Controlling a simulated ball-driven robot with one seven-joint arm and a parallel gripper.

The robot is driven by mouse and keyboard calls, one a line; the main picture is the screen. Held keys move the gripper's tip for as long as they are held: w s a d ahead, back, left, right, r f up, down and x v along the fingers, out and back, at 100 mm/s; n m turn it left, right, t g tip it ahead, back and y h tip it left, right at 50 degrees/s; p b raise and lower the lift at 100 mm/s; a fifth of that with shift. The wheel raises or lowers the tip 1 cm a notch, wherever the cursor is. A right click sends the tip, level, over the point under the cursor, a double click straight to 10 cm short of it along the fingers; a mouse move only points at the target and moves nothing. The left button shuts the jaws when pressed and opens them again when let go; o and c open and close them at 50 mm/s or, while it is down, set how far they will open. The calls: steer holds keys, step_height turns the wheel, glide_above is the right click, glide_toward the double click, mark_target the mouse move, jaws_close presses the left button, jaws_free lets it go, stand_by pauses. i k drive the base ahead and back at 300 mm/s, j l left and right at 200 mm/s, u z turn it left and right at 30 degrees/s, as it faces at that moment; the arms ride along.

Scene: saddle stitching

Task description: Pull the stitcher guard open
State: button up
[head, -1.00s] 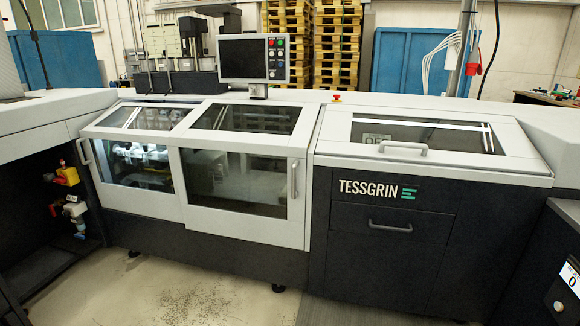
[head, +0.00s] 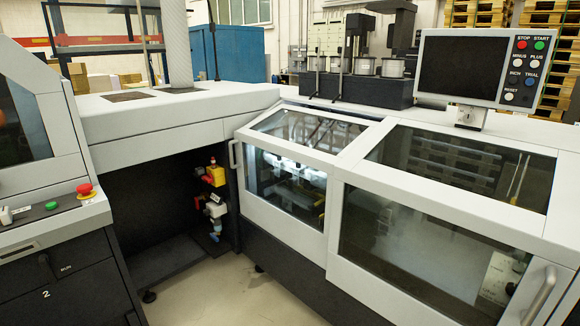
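The stitcher guard is a pair of white-framed window covers on the machine front. The left guard panel (head: 330,186) is closed, with a vertical handle (head: 236,155) at its left edge; lit stitching parts show behind its glass. The right guard panel (head: 346,255) is also closed, with a vertical handle (head: 540,296) at its lower right, near the picture's edge. I cannot tell which panel the task means. My gripper is not in view.
A control panel with a screen (head: 462,66) stands above the guards. At left is a console with a red stop button (head: 84,189). A dark recess with red and yellow fittings (head: 214,176) lies left of the guards. Clear floor (head: 205,292) shows in front.

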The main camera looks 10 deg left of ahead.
mark_target(285, 166)
steer(key=i+j+u, duration=0.2)
steer(key=i+u, duration=0.25)
steer(key=i, duration=0.5)
steer(key=i+l+u, duration=0.1)
steer(key=i+u, duration=0.4)
steer(key=i, duration=0.45)
